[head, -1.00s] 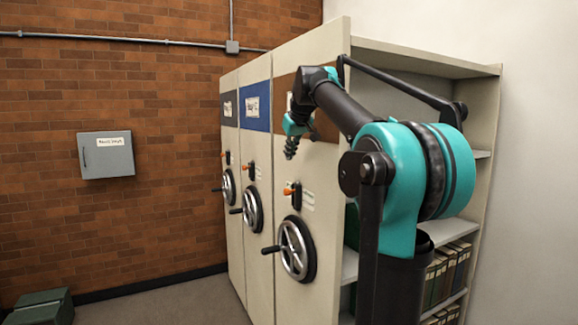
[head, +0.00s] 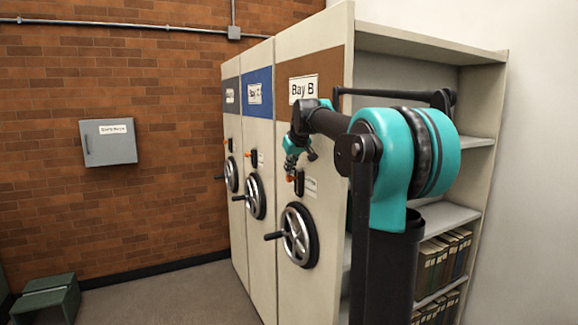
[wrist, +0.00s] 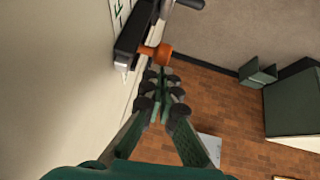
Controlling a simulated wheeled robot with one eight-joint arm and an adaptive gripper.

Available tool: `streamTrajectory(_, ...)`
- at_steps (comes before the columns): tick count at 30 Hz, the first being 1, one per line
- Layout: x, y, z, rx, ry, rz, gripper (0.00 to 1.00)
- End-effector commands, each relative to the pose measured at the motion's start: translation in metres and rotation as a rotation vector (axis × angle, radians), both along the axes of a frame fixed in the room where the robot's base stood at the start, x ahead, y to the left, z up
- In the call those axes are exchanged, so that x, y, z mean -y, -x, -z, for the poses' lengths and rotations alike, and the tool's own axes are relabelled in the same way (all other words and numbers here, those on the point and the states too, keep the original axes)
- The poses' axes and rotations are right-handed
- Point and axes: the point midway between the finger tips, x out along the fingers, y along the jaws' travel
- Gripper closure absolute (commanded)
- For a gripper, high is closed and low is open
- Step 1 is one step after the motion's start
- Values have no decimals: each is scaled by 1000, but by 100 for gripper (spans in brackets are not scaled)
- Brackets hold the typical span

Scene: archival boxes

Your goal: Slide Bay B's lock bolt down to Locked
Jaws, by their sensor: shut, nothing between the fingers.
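Bay B is the nearest cabinet, with a brown panel and a "Bay B" label (head: 303,88). Its lock bolt has an orange knob (head: 290,178) on a black plate (head: 299,186), above the handwheel. My gripper (head: 290,170) is shut and empty, right at the upper side of the knob in the head view, and hides part of it. In the wrist view the orange knob (wrist: 157,54) sticks out from the black plate (wrist: 136,32), just beyond the closed fingertips (wrist: 160,78). I cannot tell whether they touch.
Bay B's handwheel (head: 299,236) juts out below the bolt, its dark handle to the left. Two more bays with wheels stand farther left. A grey wall box (head: 108,142) hangs on the brick wall, and a green step stool (head: 46,298) stands on the open floor.

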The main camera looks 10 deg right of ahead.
Motion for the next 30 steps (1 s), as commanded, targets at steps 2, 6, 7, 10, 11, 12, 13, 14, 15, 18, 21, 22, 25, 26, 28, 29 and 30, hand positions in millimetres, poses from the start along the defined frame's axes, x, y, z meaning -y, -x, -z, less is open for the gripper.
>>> streamTrajectory(2,0,0,0,0,0,0,100)
streamTrajectory(6,0,0,0,0,0,0,100)
streamTrajectory(7,0,0,2,0,0,0,100)
streamTrajectory(10,0,0,10,0,0,0,100)
streamTrajectory(11,0,0,14,0,0,0,100)
streamTrajectory(12,0,0,20,0,0,0,100)
streamTrajectory(13,0,0,24,0,0,0,100)
streamTrajectory(14,0,0,28,0,0,0,100)
streamTrajectory(15,0,0,33,0,0,0,100)
streamTrajectory(18,0,0,38,0,0,0,100)
streamTrajectory(21,0,0,39,-2,0,0,100)
streamTrajectory(22,0,1,39,-2,0,0,100)
streamTrajectory(25,0,1,39,-3,0,0,100)
streamTrajectory(26,0,1,39,-4,0,0,100)
streamTrajectory(28,0,1,38,-4,0,0,100)
streamTrajectory(29,0,1,37,-4,0,0,100)
streamTrajectory(30,-1,0,34,-4,0,0,100)
